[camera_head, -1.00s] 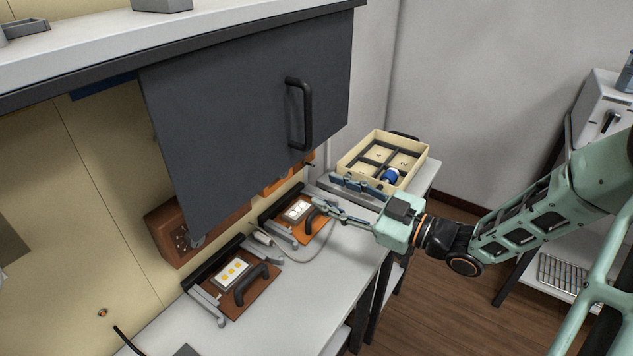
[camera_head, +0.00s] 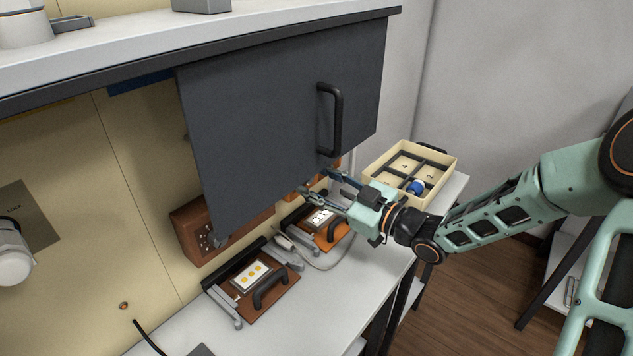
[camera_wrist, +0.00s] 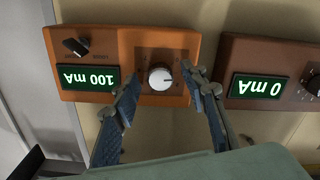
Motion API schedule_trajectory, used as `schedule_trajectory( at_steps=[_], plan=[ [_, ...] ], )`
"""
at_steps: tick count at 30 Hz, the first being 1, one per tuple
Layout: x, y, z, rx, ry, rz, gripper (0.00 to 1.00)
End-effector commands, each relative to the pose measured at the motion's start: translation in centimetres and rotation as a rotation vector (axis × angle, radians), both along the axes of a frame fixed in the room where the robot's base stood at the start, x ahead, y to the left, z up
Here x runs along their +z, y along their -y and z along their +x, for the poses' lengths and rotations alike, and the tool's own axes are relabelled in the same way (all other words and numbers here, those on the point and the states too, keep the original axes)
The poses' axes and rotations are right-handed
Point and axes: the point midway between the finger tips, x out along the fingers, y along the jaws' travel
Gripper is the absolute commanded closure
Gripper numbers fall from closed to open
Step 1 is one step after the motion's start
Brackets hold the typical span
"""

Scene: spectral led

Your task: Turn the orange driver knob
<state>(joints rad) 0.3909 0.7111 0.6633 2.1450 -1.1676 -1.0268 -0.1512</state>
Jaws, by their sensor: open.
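The orange driver (camera_wrist: 138,45) fills the upper left of the wrist view, upside down, with a lit green display (camera_wrist: 88,79) reading 100 mA. Its white round knob (camera_wrist: 160,78) has tick marks around it. My gripper (camera_wrist: 168,88) is open, with one finger on each side of the knob's lower part in the picture; whether either finger touches it I cannot tell. In the head view my gripper (camera_head: 322,190) is below the dark cabinet door's lower edge, and only part of the orange driver (camera_head: 298,194) shows; the knob is hidden there.
A brown driver (camera_wrist: 270,78) showing 0 mA is close beside the orange one. The dark door (camera_head: 285,115) with its black handle (camera_head: 329,120) hangs above my gripper. An orange fixture (camera_head: 328,238) and a brown fixture (camera_head: 243,294) lie on the bench. A divided tray (camera_head: 436,185) stands right.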

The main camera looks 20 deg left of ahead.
Motion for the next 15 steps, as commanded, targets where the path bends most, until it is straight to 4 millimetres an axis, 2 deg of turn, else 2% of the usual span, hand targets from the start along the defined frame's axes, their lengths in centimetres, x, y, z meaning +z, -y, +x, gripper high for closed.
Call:
schedule_trajectory(
  at_steps=[5,15],
  plan=[
    [0.01,0.02,-0.01,0.0,0.0,0.0,0.62],
    [0.01,0.04,-0.02,0.0,0.0,0.0,0.99]
  ],
)
